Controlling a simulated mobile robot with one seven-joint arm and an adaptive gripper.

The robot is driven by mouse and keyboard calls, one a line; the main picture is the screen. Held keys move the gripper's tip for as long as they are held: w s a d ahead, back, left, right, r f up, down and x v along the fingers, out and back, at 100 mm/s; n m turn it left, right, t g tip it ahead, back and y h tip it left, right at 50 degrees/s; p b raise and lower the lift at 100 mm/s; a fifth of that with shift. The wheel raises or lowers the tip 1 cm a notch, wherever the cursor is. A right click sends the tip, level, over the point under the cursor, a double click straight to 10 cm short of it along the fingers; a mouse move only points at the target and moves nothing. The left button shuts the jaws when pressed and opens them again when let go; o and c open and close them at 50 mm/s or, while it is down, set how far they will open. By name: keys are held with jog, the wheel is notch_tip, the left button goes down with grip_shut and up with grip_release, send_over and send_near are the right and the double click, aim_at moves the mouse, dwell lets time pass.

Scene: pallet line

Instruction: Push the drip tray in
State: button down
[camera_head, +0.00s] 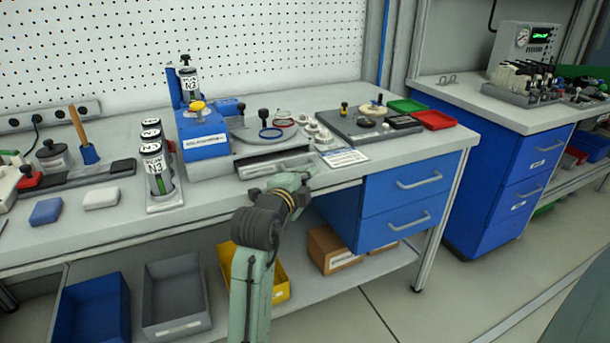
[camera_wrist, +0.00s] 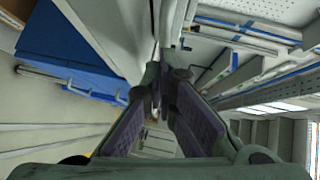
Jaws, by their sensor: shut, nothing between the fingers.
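The drip tray (camera_head: 270,167) is a low grey tray at the front foot of the blue and grey machine (camera_head: 205,135) on the bench. It appears to stick out towards the bench's front edge. My gripper (camera_head: 307,174) is at the bench's front edge, just in front of and to the right of the tray's right end. I cannot tell whether it touches the tray. In the wrist view my gripper's fingers (camera_wrist: 161,95) come together with nothing between them. The tray cannot be made out clearly in the wrist view.
A rack of labelled canisters (camera_head: 158,175) stands left of the machine. A white card (camera_head: 345,157) and grey rings lie to its right. Blue drawers (camera_head: 405,190) hang under the bench on the right. A yellow bin (camera_head: 280,285) is below my arm.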

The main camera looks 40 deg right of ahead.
aim_at(296, 168)
jog(key=shift+w, duration=0.1)
jog(key=w, duration=0.2)
jog(key=w+d+b, duration=0.1)
jog(key=shift+w+f, duration=0.1)
jog(key=shift+w, duration=0.6)
jog(key=shift+w+r, duration=0.1)
jog(key=shift+r, duration=0.1)
